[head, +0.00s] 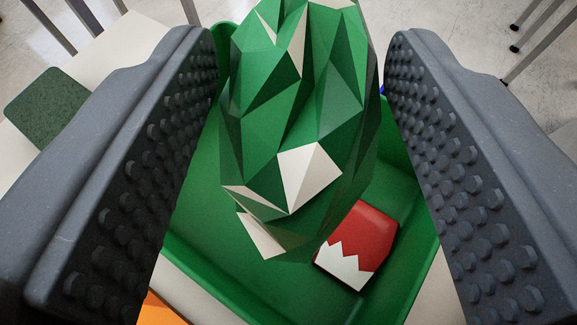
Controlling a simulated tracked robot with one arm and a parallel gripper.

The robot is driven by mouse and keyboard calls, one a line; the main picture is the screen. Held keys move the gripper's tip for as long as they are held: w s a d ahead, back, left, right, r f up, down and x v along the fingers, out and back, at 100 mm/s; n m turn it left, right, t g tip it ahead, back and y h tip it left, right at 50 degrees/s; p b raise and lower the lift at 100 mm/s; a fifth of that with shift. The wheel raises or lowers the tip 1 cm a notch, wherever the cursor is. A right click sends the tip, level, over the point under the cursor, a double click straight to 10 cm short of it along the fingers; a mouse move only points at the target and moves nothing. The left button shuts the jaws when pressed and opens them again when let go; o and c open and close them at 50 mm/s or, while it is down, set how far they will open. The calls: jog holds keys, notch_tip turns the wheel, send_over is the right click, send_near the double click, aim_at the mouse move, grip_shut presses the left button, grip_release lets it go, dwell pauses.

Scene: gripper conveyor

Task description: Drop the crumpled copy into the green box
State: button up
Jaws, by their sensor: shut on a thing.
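The crumpled copy (290,110) is a faceted green and white lump in the middle of the head view. My gripper (303,45) is shut on it, with one grey studded jaw on each side. The green box (205,225) lies below it, open at the top. The copy is in front of much of the box in this view and hides part of its floor and far side. How high it is above the box floor is hard to tell.
A red and white piece (358,245) lies in the box, beside the copy in the picture. An orange thing (163,310) shows at the bottom left, outside the box. A dark green pad (48,107) lies on a pale surface at the left. Metal legs stand on the floor behind.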

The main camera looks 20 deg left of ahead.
aim_at(309, 254)
jog(key=shift+d+f+b, duration=0.15)
jog(key=shift+f+b, duration=2)
jog(key=shift+f, duration=0.45)
jog(key=o, duration=1.1)
jog(key=shift+s+r, duration=0.1)
jog(key=v, duration=1.3)
jog(key=shift+s, duration=0.3)
jog(key=shift+r, duration=0.1)
